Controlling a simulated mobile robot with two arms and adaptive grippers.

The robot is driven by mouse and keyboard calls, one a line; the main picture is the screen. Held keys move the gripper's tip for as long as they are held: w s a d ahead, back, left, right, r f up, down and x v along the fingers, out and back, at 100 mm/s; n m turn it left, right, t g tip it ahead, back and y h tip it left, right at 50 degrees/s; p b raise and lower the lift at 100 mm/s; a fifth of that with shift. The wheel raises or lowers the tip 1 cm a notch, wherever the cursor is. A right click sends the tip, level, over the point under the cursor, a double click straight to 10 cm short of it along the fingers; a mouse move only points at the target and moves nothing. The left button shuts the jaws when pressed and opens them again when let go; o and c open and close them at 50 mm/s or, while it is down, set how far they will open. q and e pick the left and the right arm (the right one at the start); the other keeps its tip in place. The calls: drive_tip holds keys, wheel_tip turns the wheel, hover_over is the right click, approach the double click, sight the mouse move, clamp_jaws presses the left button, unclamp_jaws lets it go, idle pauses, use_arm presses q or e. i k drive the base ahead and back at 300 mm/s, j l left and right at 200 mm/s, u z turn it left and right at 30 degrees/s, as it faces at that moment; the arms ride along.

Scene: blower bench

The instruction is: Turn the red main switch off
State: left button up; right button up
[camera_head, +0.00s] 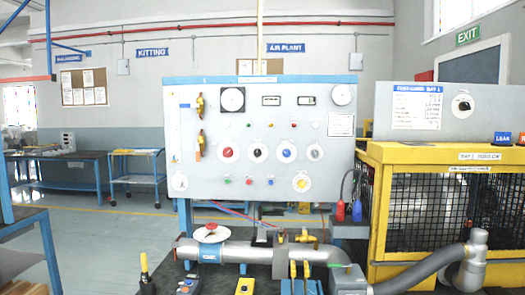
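A red round knob (227,152) on a white disc sits at the left of a row of knobs on the light grey control panel (215,185). It fits the red main switch best, but I cannot read its label or tell its setting. A black knob (258,152), a blue knob (287,151) and a grey knob (315,152) are to its right. A yellow knob (301,182) is lower right. Neither of my grippers shows in the head view, and nothing touches the panel.
A grey pipe (243,252) with a red-topped white round part (211,232) runs below the panel. A yellow mesh cage (450,153) and grey hose (420,270) stand at right. A blue-framed bench (85,160) is at left. The space before the knobs is clear.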

sight(228, 152)
drive_tip(key=i+l+u, duration=0.4)
drive_tip(key=i+l, duration=0.5)
drive_tip(key=i, duration=0.15)
